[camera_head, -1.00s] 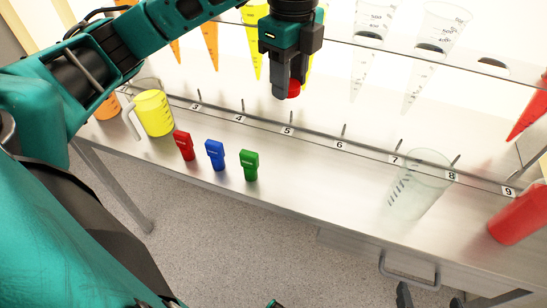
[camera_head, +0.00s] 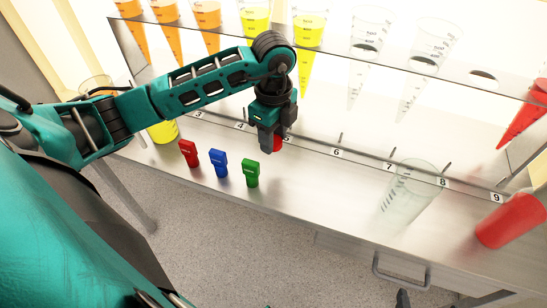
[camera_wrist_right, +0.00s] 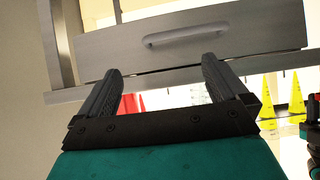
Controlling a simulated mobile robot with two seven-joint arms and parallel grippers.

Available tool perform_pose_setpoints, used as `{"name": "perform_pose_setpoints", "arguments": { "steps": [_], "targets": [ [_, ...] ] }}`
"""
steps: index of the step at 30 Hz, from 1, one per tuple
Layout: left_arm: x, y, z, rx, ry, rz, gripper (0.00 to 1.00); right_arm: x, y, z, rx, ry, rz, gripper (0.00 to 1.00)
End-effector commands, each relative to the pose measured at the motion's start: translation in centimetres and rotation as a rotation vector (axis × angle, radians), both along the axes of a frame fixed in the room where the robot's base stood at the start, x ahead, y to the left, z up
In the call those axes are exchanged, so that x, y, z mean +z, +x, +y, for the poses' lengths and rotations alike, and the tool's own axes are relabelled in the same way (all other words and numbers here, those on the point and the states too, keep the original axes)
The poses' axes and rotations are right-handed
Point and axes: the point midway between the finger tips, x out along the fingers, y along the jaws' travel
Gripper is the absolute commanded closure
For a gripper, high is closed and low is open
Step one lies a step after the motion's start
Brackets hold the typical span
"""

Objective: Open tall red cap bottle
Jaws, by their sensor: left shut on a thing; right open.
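My left gripper (camera_head: 268,142) is shut on a small red thing (camera_head: 279,144), which looks like a red cap. Only its edge shows beside the dark fingers. The gripper points down over the steel counter, near the label strip. No bottle body can be made out under the red thing; fingers hide part of it. My right gripper (camera_wrist_right: 163,68) is open in the right wrist view, with nothing between its fingers. It is in front of a drawer with a light handle, below the counter.
Small red (camera_head: 189,153), blue (camera_head: 219,163) and green (camera_head: 250,172) pieces stand on the counter (camera_head: 310,195). A clear beaker (camera_head: 409,192) and a red container (camera_head: 511,221) stand to the right. Graduated cones, such as a yellow one (camera_head: 309,35), hang in the shelf above.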

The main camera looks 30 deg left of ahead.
Motion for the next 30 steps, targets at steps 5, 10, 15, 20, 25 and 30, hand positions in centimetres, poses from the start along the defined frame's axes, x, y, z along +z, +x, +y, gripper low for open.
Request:
{"name": "perform_pose_setpoints", "arguments": {
  "steps": [5,10,15,20,25,30],
  "targets": [
    [-3.1,0.0,0.0,0.000,0.000,0.001,0.95,-0.2,0.2,0.1,0.002,0.003,-0.002,0.00],
    [-4.1,0.0,0.0,0.000,-0.001,0.001,0.95,-0.1,0.2,0.1,0.004,0.003,-0.006,0.00],
    [-6.6,0.0,0.0,-0.001,-0.001,0.003,0.95,-0.7,0.2,0.0,0.007,-0.001,0.001,0.00],
    [-8.0,0.0,0.0,-0.001,0.000,-0.001,0.95,-0.8,0.2,0.1,0.011,-0.004,0.006,0.00],
    [-7.9,0.0,0.0,-0.001,0.000,-0.001,0.95,-0.6,0.3,0.1,0.013,-0.003,0.002,0.00],
    [-8.4,0.0,0.0,-0.001,0.000,-0.001,0.95,-0.8,0.3,0.2,0.013,-0.001,0.001,0.00]
  ]
}}
